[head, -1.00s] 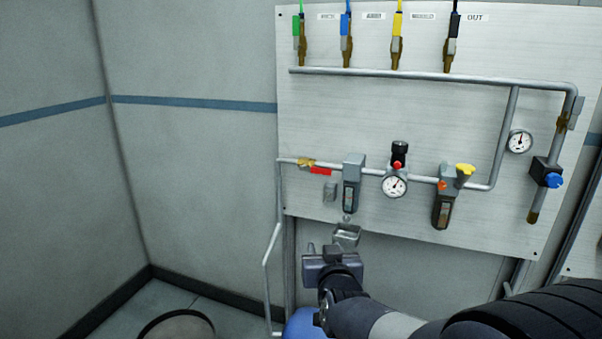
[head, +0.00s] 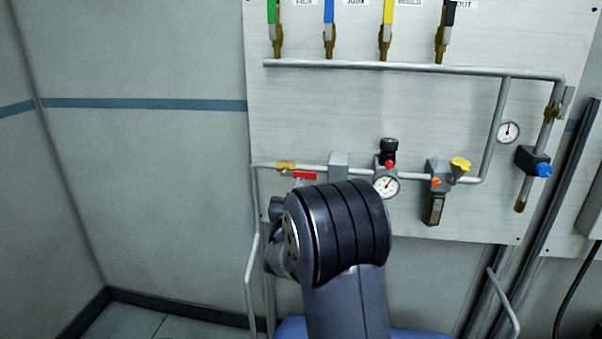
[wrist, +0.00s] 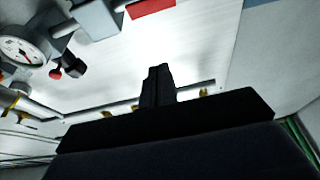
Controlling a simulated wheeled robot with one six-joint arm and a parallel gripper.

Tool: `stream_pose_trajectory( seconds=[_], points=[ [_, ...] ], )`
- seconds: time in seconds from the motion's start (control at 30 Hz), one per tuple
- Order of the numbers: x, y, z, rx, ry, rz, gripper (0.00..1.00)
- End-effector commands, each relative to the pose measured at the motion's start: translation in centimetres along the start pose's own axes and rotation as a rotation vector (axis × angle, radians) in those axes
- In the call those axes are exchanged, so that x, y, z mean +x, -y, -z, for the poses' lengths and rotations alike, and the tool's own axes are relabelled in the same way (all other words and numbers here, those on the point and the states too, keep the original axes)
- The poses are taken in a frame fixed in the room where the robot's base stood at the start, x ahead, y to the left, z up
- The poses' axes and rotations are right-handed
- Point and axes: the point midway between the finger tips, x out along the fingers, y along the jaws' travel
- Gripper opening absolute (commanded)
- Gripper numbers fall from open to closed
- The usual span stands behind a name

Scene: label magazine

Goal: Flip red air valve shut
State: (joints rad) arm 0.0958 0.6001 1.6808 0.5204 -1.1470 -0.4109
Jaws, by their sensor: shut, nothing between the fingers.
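The red valve handle (head: 305,176) sits on a brass valve body (head: 286,166) at the left end of the lower pipe. The handle lies roughly along the pipe, its lower part close to my arm's outline. In the wrist view the red handle (wrist: 151,7) shows at the top edge, partly cut off. My gripper (wrist: 157,72) is shut and empty, its fingertips below the handle in that picture with a gap between them. In the head view my arm's thick dark joint hides most of the gripper.
Right of the valve, the pipe carries a grey filter unit (head: 339,162), a gauge (head: 386,186) with a red knob, and a unit with a yellow knob (head: 460,164). A blue knob (head: 543,170) is at far right. Open wall lies left of the panel (head: 400,115).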

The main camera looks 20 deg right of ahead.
Motion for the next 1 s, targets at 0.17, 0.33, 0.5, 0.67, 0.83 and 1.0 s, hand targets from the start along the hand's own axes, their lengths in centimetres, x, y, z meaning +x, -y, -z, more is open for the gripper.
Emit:
stream_pose_trajectory(
  seconds=[0.17,0.33,0.5,0.67,0.83,1.0],
  points=[
    [0.0,0.0,0.0,0.001,0.001,0.001,0.0],
    [1.2,0.0,0.1,0.001,0.0,0.001,0.0],
    [4.1,0.0,0.2,0.0,0.0,0.0,0.0],
    [7.1,0.0,0.2,0.0,0.0,0.0,0.0],
    [9.9,0.0,0.2,0.0,0.0,0.002,0.0],
    [9.2,0.1,-2.3,-0.001,0.005,0.003,0.0]
  ],
)
